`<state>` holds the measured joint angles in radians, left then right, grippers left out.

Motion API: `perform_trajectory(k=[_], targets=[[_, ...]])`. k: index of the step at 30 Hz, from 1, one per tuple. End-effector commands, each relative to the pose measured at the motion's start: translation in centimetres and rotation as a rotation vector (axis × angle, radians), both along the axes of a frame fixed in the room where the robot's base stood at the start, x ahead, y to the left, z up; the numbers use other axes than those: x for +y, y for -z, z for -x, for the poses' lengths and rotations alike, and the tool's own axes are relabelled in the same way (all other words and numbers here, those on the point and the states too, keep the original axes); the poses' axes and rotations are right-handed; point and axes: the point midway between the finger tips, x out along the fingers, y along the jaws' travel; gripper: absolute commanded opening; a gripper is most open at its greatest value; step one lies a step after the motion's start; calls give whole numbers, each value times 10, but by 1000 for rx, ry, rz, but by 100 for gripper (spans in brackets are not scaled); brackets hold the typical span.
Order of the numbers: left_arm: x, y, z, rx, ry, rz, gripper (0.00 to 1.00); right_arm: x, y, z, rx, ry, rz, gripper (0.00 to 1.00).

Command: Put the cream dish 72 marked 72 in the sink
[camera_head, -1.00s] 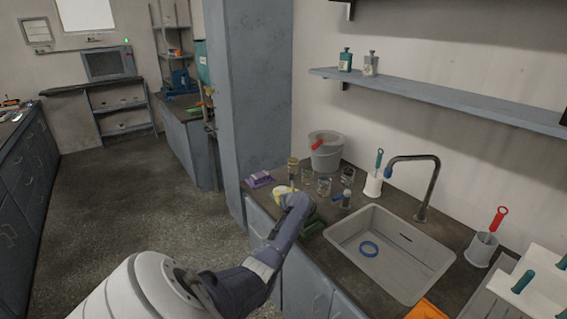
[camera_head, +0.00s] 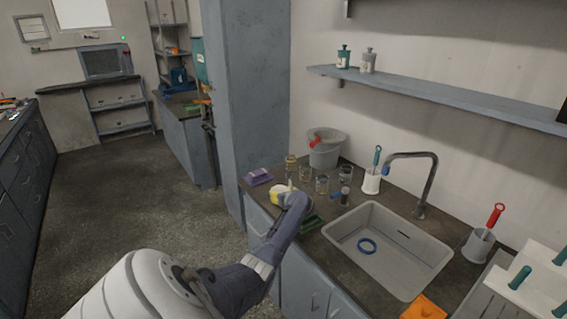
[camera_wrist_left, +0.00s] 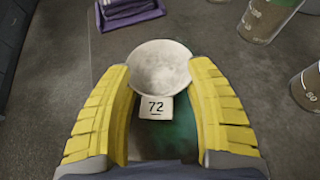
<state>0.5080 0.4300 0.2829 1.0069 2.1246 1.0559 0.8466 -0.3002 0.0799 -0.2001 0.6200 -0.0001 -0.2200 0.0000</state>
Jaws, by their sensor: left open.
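The cream dish 72 (camera_wrist_left: 160,68) shows in the left wrist view as a round, pale dish with a tag reading 72 on its near side. It stands on the dark counter between the two yellow fingers of my left gripper (camera_wrist_left: 163,105). The fingers are apart, one on each side of the dish; I cannot tell whether they touch it. In the head view my left gripper (camera_head: 284,193) is over the counter's left part and hides most of the dish. The sink (camera_head: 388,268) is to the right, with a blue ring lying in it. My right gripper is not in view.
A purple cloth stack (camera_head: 258,177) lies left of the gripper. Several glass beakers (camera_head: 322,184) and a grey bucket (camera_head: 325,150) stand behind it. A green pad (camera_head: 311,224) lies between gripper and sink. A brush holder (camera_head: 372,182) and tap (camera_head: 428,190) stand behind the sink.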

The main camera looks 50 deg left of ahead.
Motion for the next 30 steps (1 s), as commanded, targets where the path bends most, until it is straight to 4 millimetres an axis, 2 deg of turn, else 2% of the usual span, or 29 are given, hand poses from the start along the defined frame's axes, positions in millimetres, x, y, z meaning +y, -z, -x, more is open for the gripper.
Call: perform_trajectory(k=[7, 21, 30], targets=[[-15, -7, 4, -1, 2, -2, 55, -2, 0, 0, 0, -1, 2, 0], [-73, -36, 25, -3, 1, 1, 55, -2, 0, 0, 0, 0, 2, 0], [-98, -49, 34, -2, 0, -1, 55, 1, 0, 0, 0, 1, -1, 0]])
